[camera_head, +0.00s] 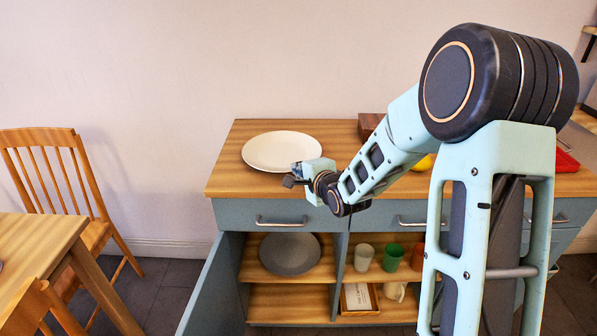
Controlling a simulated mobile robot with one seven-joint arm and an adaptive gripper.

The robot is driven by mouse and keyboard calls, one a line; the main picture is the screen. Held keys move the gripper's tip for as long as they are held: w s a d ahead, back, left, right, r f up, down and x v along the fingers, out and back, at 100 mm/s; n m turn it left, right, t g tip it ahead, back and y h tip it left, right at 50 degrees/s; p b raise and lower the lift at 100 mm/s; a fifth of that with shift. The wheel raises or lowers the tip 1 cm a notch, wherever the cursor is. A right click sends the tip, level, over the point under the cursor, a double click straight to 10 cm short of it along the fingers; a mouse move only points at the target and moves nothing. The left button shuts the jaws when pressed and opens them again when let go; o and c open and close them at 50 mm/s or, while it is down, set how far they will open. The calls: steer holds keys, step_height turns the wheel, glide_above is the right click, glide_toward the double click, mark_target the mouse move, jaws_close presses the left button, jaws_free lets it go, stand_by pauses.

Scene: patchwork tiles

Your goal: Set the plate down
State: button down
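A white round plate (279,150) appears level at the left end of the wooden counter top (225,179). I cannot tell whether it rests on the wood or is just above it. My gripper (293,175) is at the plate's front right rim and overlaps it in the picture. Its fingers are small and partly hidden, so I cannot tell whether they grip the rim. A grey plate (290,254) is on the upper shelf inside the open cabinet below.
A cabinet door (207,292) stands open at the left. Cups, green (393,257) and pale (364,257), stand on the shelf. A brown box (369,124) and a yellow item (424,163) are on the counter near my arm. A wooden table (32,250) and chair (52,172) are left.

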steer(key=shift+r, duration=0.1)
steer(key=c, duration=2.4)
jaws_free()
steer(key=shift+s, duration=0.1)
steer(key=p+v, duration=0.2)
steer(key=v, duration=1)
steer(key=shift+d, duration=0.1)
